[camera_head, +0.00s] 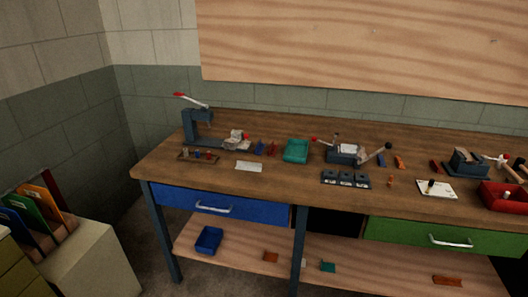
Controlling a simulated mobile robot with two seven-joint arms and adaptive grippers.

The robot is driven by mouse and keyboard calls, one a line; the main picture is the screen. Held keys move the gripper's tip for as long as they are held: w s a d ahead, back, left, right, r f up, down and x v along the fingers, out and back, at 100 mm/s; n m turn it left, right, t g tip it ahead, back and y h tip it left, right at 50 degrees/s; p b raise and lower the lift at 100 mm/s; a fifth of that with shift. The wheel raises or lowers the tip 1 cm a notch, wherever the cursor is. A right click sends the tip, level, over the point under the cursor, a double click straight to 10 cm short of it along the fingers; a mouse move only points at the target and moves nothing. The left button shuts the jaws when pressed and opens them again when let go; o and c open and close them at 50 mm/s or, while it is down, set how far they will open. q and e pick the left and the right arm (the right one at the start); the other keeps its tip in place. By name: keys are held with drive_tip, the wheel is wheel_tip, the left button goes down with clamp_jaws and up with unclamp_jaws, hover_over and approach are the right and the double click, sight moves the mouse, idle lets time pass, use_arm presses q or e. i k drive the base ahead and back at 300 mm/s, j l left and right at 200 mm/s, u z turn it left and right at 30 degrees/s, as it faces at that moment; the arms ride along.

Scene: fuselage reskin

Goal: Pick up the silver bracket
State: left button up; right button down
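I cannot single out the silver bracket with certainty. A pale metallic piece (348,149) sits in the blue fixture with lever arms at the middle of the workbench. Neither of my grippers shows in the head view.
The wooden workbench (288,179) carries the blue press (197,125), a teal bin (296,150), dark blue blocks (345,179), a white plate (436,189) and a red bin (505,203). Below are a blue drawer (222,204) and a green drawer (420,235). A low cabinet (98,265) stands left.

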sight(348, 147)
drive_tip(key=i+l+z, duration=0.1)
drive_tip(key=l, duration=0.3)
drive_tip(key=i+l+z, duration=0.1)
drive_tip(key=l, duration=0.35)
drive_tip(key=i+l+z, duration=0.1)
drive_tip(key=l, duration=0.3)
drive_tip(key=i+l+z, duration=0.1)
drive_tip(key=l, duration=0.3)
drive_tip(key=i+l+z, duration=0.1)
drive_tip(key=l, duration=0.25)
drive_tip(key=i, duration=0.1)
